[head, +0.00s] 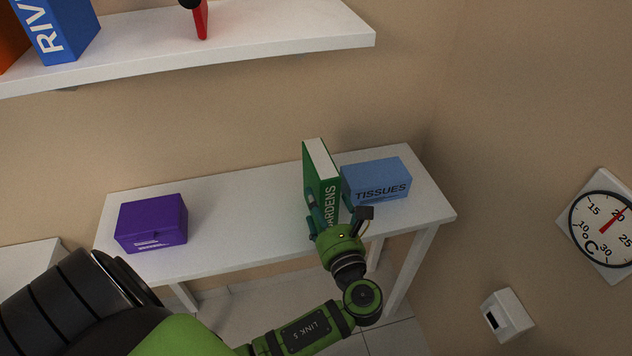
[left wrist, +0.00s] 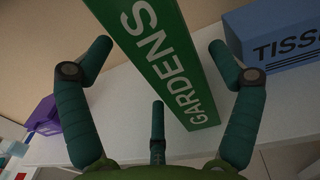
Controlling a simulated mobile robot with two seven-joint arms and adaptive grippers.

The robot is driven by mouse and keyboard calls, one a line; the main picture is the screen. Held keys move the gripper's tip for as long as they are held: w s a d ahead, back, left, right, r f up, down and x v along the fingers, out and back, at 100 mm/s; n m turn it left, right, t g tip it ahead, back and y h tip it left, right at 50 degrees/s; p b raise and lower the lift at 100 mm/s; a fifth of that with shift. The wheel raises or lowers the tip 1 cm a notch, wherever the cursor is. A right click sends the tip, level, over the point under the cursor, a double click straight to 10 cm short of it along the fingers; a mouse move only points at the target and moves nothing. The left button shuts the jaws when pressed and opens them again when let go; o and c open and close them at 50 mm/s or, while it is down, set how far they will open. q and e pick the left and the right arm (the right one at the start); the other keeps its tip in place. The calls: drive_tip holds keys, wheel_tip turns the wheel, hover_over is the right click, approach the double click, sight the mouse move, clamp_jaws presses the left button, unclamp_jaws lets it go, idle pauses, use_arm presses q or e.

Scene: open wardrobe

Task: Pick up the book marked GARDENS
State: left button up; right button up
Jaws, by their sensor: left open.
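The green book marked GARDENS (head: 321,172) stands upright on the white table, its lettered spine facing me. In the left wrist view the book (left wrist: 160,50) rises between the spread fingers. My left gripper (head: 330,212) is open at the near side of the book. Its fingers (left wrist: 157,72) are on either side of the spine in the left wrist view, with a third finger below, and none clearly touches the book. In the head view the gripper hides the lower part of the spine. My right gripper is not in view.
A blue tissue box (head: 377,182) stands close to the right of the book. A purple box (head: 151,223) sits on the left of the white table (head: 245,215). A shelf (head: 270,35) hangs above at the back. The table between purple box and book is clear.

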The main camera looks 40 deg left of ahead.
use_arm(q)
drive_tip(key=shift+x, duration=0.9)
drive_tip(key=x, duration=0.3)
drive_tip(key=shift+w+a+f, duration=0.1)
drive_tip(key=shift+w+f, duration=0.25)
drive_tip(key=shift+w+a, duration=0.1)
drive_tip(key=shift+a, duration=0.05)
drive_tip(key=c, duration=1.5)
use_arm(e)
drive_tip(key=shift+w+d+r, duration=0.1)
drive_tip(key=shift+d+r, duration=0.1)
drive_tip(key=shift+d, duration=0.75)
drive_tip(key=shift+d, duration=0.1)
